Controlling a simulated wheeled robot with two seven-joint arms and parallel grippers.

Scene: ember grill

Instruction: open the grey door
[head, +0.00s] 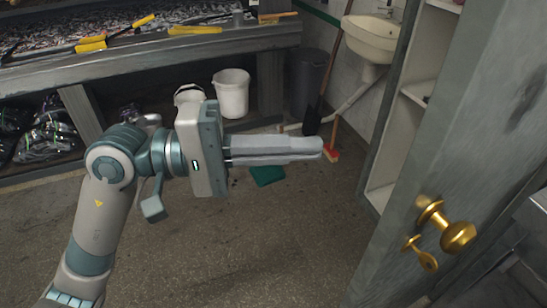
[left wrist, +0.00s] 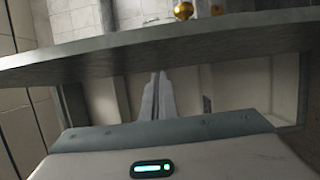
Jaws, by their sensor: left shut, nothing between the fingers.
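The grey door (head: 455,130) stands ajar at the right of the head view, with cream shelves showing past its edge. A gold round knob (head: 458,237) and a small gold lever (head: 421,252) are on its face. My left gripper (head: 321,148) is shut and empty, its fingers pointing right toward the door's free edge. In the left wrist view, the shut fingers (left wrist: 157,76) point at a long grey band, the door (left wrist: 150,45), with the gold knob (left wrist: 183,10) beyond it. I cannot tell whether they touch it. My right gripper is not in view.
A workbench (head: 150,60) with yellow-handled tools runs along the back left. A sink (head: 371,38) is at the back wall. The floor in front is clear.

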